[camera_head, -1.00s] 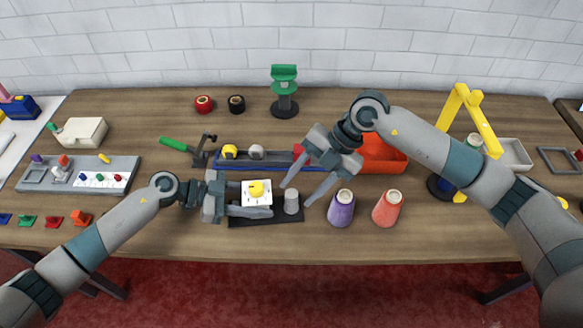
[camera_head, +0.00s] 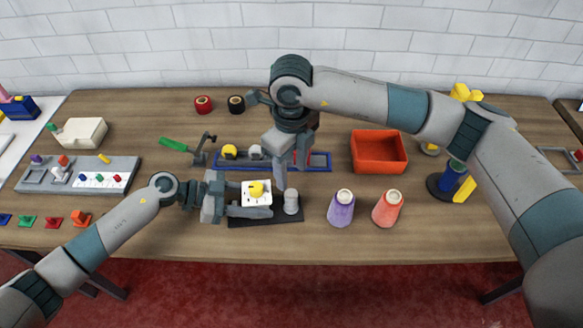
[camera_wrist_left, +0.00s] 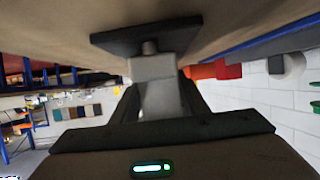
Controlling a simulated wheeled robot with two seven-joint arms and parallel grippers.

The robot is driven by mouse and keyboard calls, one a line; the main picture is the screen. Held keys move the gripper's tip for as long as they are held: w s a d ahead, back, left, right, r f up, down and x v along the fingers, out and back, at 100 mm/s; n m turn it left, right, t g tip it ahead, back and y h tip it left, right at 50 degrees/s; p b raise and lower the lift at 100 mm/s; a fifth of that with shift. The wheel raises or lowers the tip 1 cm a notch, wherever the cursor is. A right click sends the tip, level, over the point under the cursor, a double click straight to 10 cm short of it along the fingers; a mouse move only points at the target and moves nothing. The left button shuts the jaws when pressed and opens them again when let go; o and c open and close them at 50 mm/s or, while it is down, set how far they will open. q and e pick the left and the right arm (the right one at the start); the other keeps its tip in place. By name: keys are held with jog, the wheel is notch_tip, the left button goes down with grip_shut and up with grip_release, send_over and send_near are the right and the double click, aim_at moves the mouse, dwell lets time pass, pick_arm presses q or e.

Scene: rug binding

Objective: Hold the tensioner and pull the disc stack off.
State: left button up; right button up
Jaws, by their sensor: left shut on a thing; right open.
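A white block with a yellow knob on top, apparently the tensioner (camera_head: 257,198), stands on a black base plate (camera_head: 265,221). My left gripper (camera_head: 258,201) is shut on it from the left. The left wrist view shows a pale grey block (camera_wrist_left: 152,68) between the fingers, close to the dark plate (camera_wrist_left: 148,36). A short grey cylinder (camera_head: 291,201) stands upright on the plate's right end; I cannot tell whether it is the disc stack. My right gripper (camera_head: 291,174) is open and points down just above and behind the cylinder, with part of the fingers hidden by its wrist.
A blue tray (camera_head: 322,161) holding a yellow and a grey roll lies behind the plate, partly hidden by my right arm. Purple (camera_head: 341,208) and coral (camera_head: 387,208) spools stand to the right. An orange bin (camera_head: 379,152) is further back.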

aim_at(291, 193)
jog(key=shift+f, duration=6.05)
jog(key=c, duration=1.1)
jog(key=shift+c, duration=0.3)
jog(key=shift+r, duration=0.3)
jog(key=shift+r, duration=4)
pick_arm(q)
jog(key=o, duration=1.4)
